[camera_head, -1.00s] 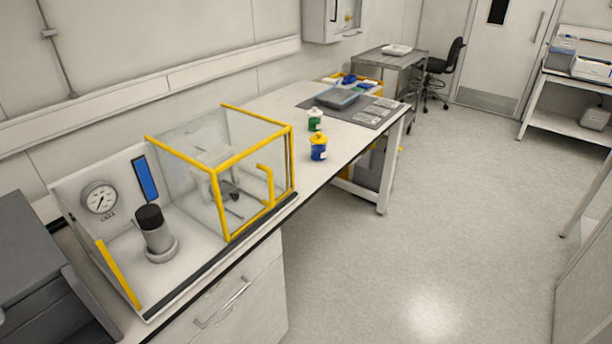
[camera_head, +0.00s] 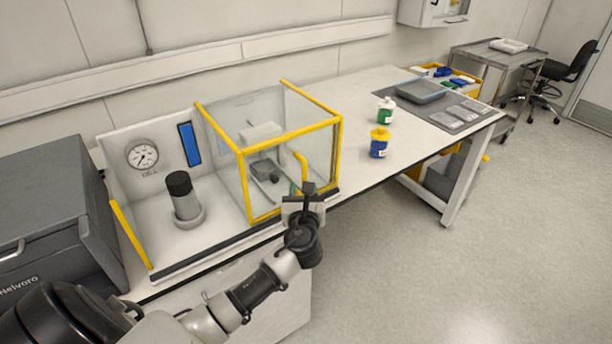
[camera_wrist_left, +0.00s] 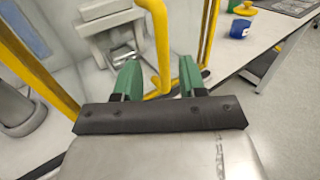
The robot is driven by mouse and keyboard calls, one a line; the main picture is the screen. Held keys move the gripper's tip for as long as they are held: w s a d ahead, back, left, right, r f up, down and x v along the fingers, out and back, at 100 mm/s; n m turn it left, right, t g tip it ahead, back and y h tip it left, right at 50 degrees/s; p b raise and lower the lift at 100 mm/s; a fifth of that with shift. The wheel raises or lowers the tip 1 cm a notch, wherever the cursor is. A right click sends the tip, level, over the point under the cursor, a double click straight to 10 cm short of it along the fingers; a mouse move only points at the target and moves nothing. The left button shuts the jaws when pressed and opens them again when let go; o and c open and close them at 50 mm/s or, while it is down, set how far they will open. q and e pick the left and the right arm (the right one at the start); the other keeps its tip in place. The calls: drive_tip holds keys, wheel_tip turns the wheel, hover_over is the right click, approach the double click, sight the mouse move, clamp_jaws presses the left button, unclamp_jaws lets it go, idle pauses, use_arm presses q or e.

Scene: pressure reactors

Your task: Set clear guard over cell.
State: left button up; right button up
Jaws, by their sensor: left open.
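The clear guard (camera_head: 290,140) is a see-through box with yellow edges, standing on the bench to the right of the cell. Its yellow handle (camera_head: 301,168) is on the front face and also shows in the left wrist view (camera_wrist_left: 161,45). The cell (camera_head: 184,200) is a grey cylinder with a black cap, uncovered, in front of a panel with a gauge. My left gripper (camera_head: 309,187) is at the guard's front, by the handle. In the left wrist view its green fingers (camera_wrist_left: 160,76) are apart, with the handle showing between them; contact cannot be told. My right gripper is not in view.
A grey device (camera_head: 295,174) shows through the guard. A yellow strip (camera_head: 131,236) edges the cell's left side. A blue jar (camera_head: 379,146) and a green jar (camera_head: 385,110) stand right of the guard. A dark grey box (camera_head: 50,210) is at the left.

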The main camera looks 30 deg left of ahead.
sight(304, 178)
use_arm(q)
drive_tip(key=shift+x, duration=2.75)
drive_tip(key=shift+d, duration=0.15)
clamp_jaws()
